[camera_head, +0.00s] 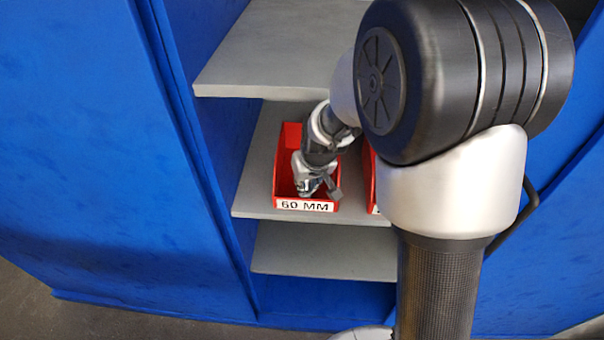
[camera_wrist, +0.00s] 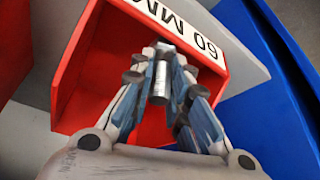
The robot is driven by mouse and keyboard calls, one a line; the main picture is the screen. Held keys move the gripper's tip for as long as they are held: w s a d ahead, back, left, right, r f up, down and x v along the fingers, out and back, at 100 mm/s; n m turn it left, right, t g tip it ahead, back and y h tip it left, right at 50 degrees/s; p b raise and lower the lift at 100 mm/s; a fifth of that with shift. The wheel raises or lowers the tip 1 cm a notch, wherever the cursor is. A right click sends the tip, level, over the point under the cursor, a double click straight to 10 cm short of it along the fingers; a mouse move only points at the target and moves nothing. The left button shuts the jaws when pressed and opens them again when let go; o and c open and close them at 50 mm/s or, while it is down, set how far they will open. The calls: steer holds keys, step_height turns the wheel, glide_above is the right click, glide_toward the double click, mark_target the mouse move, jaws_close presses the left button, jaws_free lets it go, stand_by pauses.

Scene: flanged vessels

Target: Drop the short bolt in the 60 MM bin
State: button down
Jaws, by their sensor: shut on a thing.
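The red 60 MM bin (camera_head: 283,160) stands on the middle grey shelf, its white label facing the front. It also shows in the wrist view (camera_wrist: 95,85), with the label at its upper right. My gripper (camera_head: 310,188) is over the bin's opening near its label end. In the wrist view my gripper (camera_wrist: 168,75) is shut on the short bolt (camera_wrist: 160,82), a silver metal cylinder between the fingers. The bolt appears over the bin's interior; its height above the floor is hard to tell. The bolt cannot be made out in the head view.
A second red bin (camera_head: 369,178) stands to the right, mostly hidden by my arm. Grey shelves lie above (camera_head: 265,55) and below (camera_head: 300,250). The blue cabinet wall (camera_head: 190,150) rises close on the left.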

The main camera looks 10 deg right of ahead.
steer(key=shift+s+d+r, duration=0.1)
steer(key=shift+f+b, duration=0.55)
steer(key=shift+f, duration=0.15)
steer(key=c, duration=1.5)
jaws_free()
steer(key=shift+c, duration=0.2)
steer(key=shift+r, duration=0.1)
